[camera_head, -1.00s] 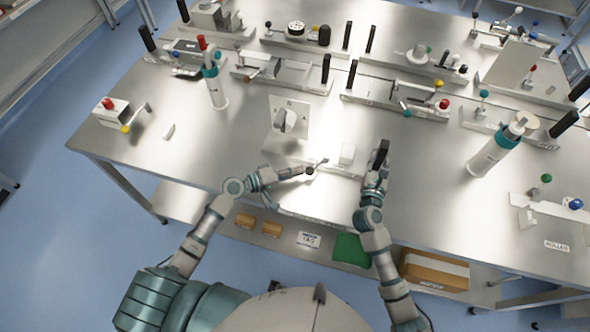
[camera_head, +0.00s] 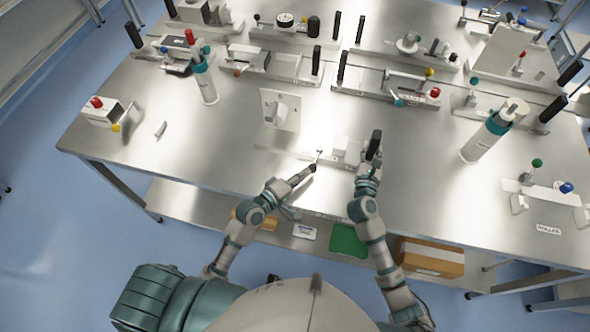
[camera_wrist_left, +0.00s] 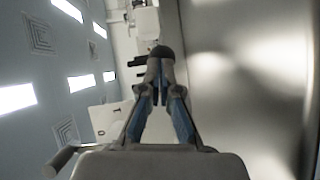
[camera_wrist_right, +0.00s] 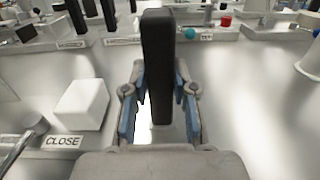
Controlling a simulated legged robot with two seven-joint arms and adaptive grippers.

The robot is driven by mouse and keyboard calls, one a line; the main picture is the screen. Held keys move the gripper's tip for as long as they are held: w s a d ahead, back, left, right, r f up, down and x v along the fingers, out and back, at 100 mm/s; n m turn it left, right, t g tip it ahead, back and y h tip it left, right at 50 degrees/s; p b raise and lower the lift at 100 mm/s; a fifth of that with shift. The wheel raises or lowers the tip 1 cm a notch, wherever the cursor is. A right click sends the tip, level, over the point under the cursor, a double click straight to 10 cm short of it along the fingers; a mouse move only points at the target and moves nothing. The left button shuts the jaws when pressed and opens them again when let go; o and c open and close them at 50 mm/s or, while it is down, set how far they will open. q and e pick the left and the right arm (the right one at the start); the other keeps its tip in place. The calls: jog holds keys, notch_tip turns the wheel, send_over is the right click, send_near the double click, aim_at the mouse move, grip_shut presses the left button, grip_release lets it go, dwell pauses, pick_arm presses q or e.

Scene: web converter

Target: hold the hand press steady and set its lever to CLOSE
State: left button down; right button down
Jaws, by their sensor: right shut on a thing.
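The hand press has a low base with a white block (camera_head: 340,146) and a black upright handle (camera_head: 375,143). My right gripper (camera_head: 369,167) is shut on this handle, which stands between its fingers in the right wrist view (camera_wrist_right: 158,75). A CLOSE label (camera_wrist_right: 62,142) lies in front of the block. The thin metal lever (camera_head: 318,157) is left of the block; part of it shows in the right wrist view (camera_wrist_right: 20,147). My left gripper (camera_head: 308,171) is at the lever's near end, fingers together. A dark round knob (camera_wrist_left: 162,51) is at its fingertips; contact is unclear.
A white upright panel fixture (camera_head: 281,110) stands behind the press to the left. A teal-and-white cylinder (camera_head: 487,133) stands to the right. Several other lever fixtures line the back. The steel table (camera_head: 200,150) is bare left of my left gripper.

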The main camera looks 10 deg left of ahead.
pick_arm(q)
jog(key=d, duration=0.2)
jog(key=shift+s+d, duration=0.2)
jog(key=shift+d, duration=0.2)
pick_arm(e)
jog(key=shift+f, duration=0.55)
pick_arm(q)
jog(key=shift+w+d, duration=0.2)
jog(key=shift+d, duration=1.35)
jog(key=v, duration=0.5)
jog(key=shift+w+a, duration=0.1)
jog(key=shift+w, duration=0.05)
jog(key=s+r, duration=0.1)
jog(key=s, duration=0.8)
jog(key=shift+r, duration=0.15)
jog(key=shift+r+p, duration=0.5)
pick_arm(e)
jog(key=shift+r, duration=0.35)
